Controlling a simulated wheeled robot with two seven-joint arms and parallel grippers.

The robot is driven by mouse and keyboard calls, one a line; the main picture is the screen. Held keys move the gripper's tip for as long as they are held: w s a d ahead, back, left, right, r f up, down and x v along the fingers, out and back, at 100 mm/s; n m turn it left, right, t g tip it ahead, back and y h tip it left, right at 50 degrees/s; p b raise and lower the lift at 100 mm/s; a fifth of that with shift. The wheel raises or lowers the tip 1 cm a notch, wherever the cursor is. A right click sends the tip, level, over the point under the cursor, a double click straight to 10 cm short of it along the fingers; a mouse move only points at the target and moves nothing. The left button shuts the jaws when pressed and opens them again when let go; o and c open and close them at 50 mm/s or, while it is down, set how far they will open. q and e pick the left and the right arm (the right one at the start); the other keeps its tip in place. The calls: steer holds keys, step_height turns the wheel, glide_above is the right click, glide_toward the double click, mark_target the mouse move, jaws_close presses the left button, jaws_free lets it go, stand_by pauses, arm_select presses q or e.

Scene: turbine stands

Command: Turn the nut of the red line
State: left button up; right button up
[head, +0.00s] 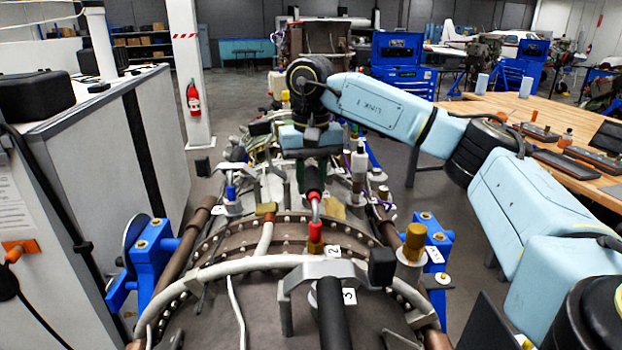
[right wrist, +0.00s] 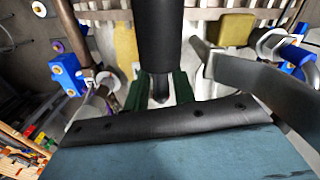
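The red line's fitting stands at the middle of the engine in the head view, with a red nut (head: 315,236) low on it. A grey bent piece rises from the nut to a red band (head: 313,195) and a black sleeve (head: 313,177). My right gripper (head: 311,158) is just above and behind that sleeve. In the right wrist view its dark green fingers (right wrist: 162,90) stand apart, one on each side of the narrow end of a black cylinder (right wrist: 165,40). Whether they press on it is not clear. The nut is not seen there. My left gripper is not in view.
Tags numbered 2 (head: 333,251) and 3 (head: 349,296) mark neighbouring lines. A black tube (head: 333,314) under a grey bracket (head: 318,270) stands in front. A brass-capped fitting (head: 414,243) is at the right. A wooden bench (head: 480,106) lies beyond my right arm.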

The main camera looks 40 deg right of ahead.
jaws_close()
steer(key=shift+m+p, duration=0.4)
steer(key=shift+m, duration=0.6)
steer(key=shift+w+m+p, duration=0.1)
steer(key=shift+m+p, duration=0.2)
steer(key=shift+m, duration=1.1)
steer(key=shift+o, duration=2.3)
jaws_free()
step_height(320, 180, up, 5)
steer(key=shift+a+f, duration=0.1)
steer(key=shift+f, duration=0.05)
step_height(320, 180, up, 9)
steer(key=p, duration=0.3)
steer(key=shift+f, duration=0.15)
